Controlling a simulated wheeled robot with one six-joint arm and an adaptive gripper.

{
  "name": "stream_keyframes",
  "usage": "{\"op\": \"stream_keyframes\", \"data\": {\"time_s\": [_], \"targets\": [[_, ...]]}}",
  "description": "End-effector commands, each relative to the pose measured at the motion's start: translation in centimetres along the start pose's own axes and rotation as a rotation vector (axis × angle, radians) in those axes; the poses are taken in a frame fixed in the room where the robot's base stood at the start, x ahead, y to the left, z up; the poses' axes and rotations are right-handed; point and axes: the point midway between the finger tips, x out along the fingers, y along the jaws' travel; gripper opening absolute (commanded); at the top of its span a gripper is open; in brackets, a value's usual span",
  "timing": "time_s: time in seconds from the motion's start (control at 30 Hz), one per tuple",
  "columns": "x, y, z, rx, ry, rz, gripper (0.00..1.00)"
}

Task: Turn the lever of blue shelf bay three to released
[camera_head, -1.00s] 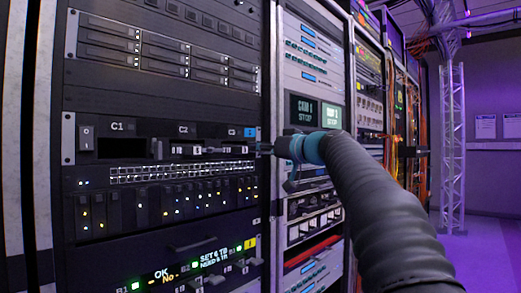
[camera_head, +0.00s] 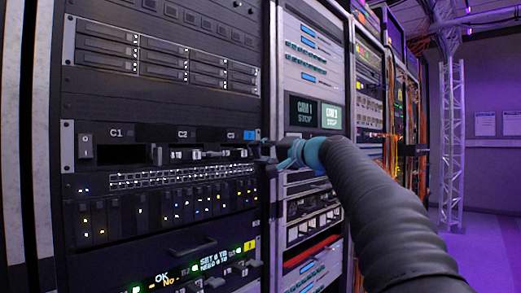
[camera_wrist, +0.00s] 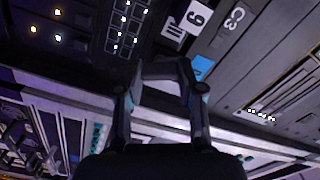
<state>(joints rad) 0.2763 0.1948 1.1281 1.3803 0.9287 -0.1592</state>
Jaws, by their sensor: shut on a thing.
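The blue label (camera_head: 249,135) sits beside the C3 mark on the dark shelf row. It also shows in the wrist view (camera_wrist: 203,68). My gripper (camera_head: 264,152) is at the right end of this row, just below the blue label. In the wrist view, my gripper's fingers (camera_wrist: 160,80) close in on a dark piece by the C3 bay, which looks like the bay's lever. The fingers and the dim light hide most of the lever, so its exact angle cannot be told.
A row of ports (camera_head: 180,175) runs just below the shelf. A drawer handle (camera_head: 192,246) sticks out lower down. A pale rack (camera_head: 310,70) with two CAM displays stands close to the right. Free floor (camera_head: 485,240) lies at the far right.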

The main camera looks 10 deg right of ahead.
Motion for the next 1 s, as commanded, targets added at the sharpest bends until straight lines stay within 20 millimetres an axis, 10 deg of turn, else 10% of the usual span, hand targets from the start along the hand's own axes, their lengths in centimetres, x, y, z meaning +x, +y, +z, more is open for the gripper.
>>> {"op": "stream_keyframes", "data": {"time_s": [1.0], "targets": [[-0.02, 0.17, 0.00, 0.487, 0.001, 0.000, 0.03]]}}
